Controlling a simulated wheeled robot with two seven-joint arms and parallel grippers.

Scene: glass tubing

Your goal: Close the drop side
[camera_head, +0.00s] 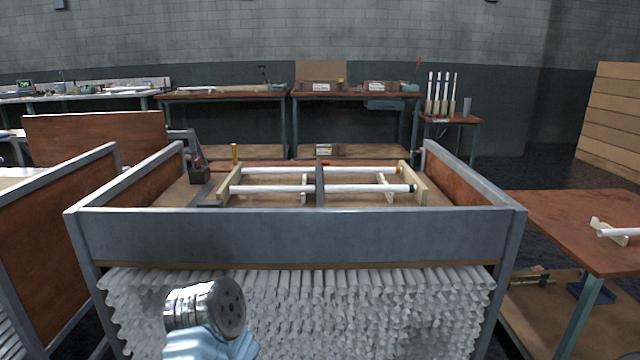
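A grey metal-framed cart stands in front of me, with a broad grey front panel (300,238) upright across its near side. I cannot tell whether this panel is the drop side, or whether it is latched. Below it, the front is open on a dense stack of glass tubes (360,310), seen end-on. Wooden side panels (465,183) close the left and right of the top. A metallic link of one of my arms shows low in front of the stack, left of centre. Neither gripper's fingers are in view.
On the cart top, two white tubes (280,188) lie across wooden supports. Another wood-panelled cart (60,235) stands close on the left. A brown table (570,218) with a tube on a rest stands on the right. Workbenches (225,95) line the back wall.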

